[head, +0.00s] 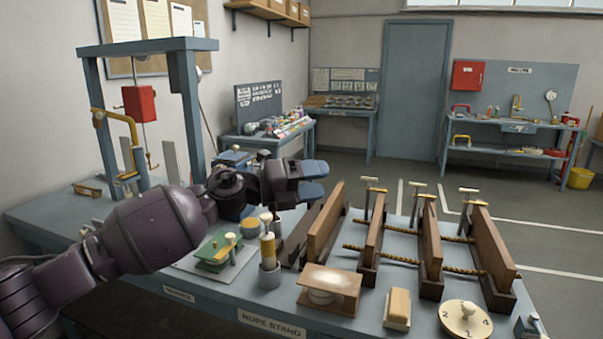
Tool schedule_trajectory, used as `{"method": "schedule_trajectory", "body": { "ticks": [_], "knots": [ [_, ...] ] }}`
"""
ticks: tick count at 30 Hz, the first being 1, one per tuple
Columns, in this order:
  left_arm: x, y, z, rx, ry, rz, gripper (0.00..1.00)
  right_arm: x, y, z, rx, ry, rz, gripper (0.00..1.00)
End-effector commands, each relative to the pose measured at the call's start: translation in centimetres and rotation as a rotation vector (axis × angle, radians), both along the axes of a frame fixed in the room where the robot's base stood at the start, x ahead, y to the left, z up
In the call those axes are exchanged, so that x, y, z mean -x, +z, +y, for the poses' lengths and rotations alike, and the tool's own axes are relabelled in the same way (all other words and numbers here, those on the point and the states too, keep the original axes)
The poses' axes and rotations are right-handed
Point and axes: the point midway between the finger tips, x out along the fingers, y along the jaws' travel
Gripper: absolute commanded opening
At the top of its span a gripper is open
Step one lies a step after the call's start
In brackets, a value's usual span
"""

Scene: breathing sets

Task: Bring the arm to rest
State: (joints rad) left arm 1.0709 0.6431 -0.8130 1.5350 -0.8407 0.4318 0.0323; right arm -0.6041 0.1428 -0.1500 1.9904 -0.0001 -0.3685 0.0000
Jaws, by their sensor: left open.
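My left arm (150,228) comes in from the left, dark purple, and reaches over the blue-grey bench. My left gripper (318,180) is at its end, pointing right, with its two blue-grey fingers apart and nothing seen between them. It appears to be above the bench, left of the upright wooden boards (326,222). The arm hides part of the bench behind it. My right gripper does not show.
A blue frame (90,105) with a hanging red block (139,103) stands behind the arm. Open floor (540,235) lies beyond the bench.

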Motion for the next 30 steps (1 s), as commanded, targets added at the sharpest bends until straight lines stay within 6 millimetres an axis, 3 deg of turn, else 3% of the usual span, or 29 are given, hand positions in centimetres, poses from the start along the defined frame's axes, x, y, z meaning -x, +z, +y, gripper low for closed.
{"method": "schedule_trajectory", "body": {
  "ticks": [5, 11, 20, 26, 30],
  "knots": [
    [0.6, -1.7, 1.6, 0.334, 0.129, 0.253, 0.56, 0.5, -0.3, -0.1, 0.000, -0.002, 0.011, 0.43],
    [0.8, -5.8, 5.4, 0.609, 0.292, 0.538, 0.56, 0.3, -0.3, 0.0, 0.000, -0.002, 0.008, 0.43],
    [3.0, -15.2, 12.2, 0.911, 0.536, 0.941, 0.56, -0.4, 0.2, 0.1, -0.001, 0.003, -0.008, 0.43],
    [6.3, -22.2, 16.7, 1.069, 0.689, 1.174, 0.56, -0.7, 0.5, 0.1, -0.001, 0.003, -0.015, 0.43],
    [9.6, -26.9, 19.7, 1.169, 0.790, 1.311, 0.56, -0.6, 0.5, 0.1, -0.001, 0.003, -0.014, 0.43]
  ]
}}
